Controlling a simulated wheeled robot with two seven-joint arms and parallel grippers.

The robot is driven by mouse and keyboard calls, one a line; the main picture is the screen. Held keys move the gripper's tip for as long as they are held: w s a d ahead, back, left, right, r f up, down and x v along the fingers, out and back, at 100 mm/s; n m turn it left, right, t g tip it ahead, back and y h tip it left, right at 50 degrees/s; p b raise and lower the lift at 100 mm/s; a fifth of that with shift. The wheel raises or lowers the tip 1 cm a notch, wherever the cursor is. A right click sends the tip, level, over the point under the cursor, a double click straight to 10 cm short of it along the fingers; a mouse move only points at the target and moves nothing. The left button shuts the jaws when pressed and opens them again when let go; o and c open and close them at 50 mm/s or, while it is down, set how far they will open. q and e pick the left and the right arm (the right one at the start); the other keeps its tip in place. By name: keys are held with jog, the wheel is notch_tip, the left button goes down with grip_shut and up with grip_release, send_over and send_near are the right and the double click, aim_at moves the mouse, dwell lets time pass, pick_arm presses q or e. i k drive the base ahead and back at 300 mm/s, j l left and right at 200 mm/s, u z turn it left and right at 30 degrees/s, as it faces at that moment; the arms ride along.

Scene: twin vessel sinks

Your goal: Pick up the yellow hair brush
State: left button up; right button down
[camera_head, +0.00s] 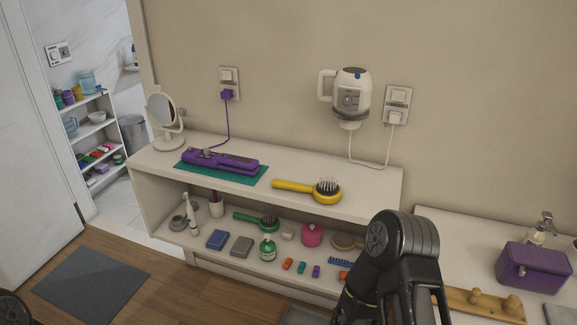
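The yellow hair brush (309,190) lies on the top shelf of the white wall unit, near its right part. Its handle points left and its dark round bristle head faces up on the right. Nothing touches it. My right arm stands in front of the unit at the lower right, below and to the right of the brush; its gripper does not show. Only a dark bit of what seems to be my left arm shows in the bottom left corner, with no gripper in view.
A purple hair straightener (222,162) lies on a green mat (248,180) left of the brush. A round mirror (161,112) stands at the shelf's left end. A wall hair dryer (350,93) hangs above, its cord dropping behind the brush. A green brush (258,220) lies below.

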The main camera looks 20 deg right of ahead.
aim_at(279, 183)
jog(key=i+j, duration=0.1)
jog(key=i, duration=0.25)
jog(key=i+j, duration=0.1)
jog(key=i, duration=0.25)
jog(key=z, duration=1.9)
